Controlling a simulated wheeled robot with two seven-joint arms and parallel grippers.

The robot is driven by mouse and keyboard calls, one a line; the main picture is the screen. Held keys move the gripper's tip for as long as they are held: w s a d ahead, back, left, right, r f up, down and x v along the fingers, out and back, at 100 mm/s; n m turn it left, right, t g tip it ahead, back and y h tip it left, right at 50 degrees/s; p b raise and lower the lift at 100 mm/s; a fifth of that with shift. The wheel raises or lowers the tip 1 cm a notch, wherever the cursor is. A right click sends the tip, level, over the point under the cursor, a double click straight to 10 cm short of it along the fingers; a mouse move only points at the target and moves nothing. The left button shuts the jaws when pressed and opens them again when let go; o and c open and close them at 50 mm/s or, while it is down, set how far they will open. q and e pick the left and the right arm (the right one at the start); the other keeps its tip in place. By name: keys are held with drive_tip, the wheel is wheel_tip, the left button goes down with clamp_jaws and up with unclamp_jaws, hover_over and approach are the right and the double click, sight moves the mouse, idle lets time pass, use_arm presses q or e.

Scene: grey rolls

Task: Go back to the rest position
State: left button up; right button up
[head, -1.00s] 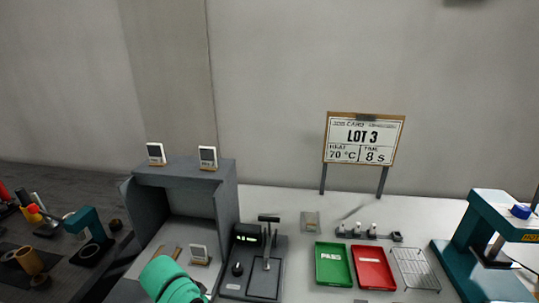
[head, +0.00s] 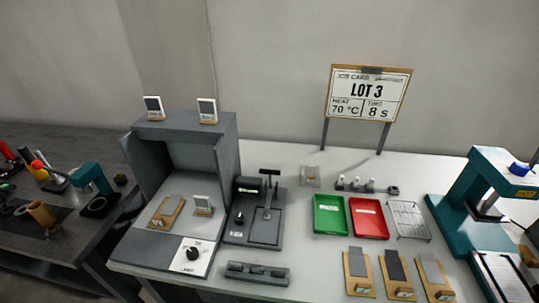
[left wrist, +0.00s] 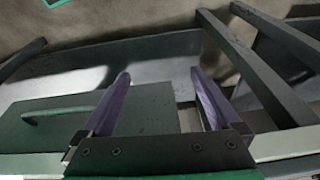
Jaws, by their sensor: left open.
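My left gripper (left wrist: 163,100) shows in the left wrist view with its two purple fingers spread apart and nothing between them. Behind the fingers are a dark green panel with a handle (left wrist: 62,113) and dark grey bars (left wrist: 265,65). Neither of my grippers shows in the head view. My right gripper is in no view.
A white bench holds a grey open-fronted box (head: 150,160), a black press (head: 255,212), a green tray (head: 329,230), a red tray (head: 369,236), a wire rack (head: 409,220) and a teal machine (head: 470,215). Several clipboard-like boards (head: 358,265) lie at the front. A LOT 3 sign (head: 368,93) stands behind.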

use_arm(q)
drive_tip(key=s+f+g, duration=0.1)
drive_tip(key=s+f, duration=0.3)
drive_tip(key=f, duration=0.3)
drive_tip(key=s+f, duration=0.3)
drive_tip(key=f, duration=0.5)
drive_tip(key=s+a+f, duration=0.3)
drive_tip(key=s+f, duration=0.5)
drive_tip(key=s, duration=0.4)
drive_tip(key=shift+s+g, duration=0.35)
drive_tip(key=shift+g, duration=0.05)
drive_tip(key=shift+a, duration=0.1)
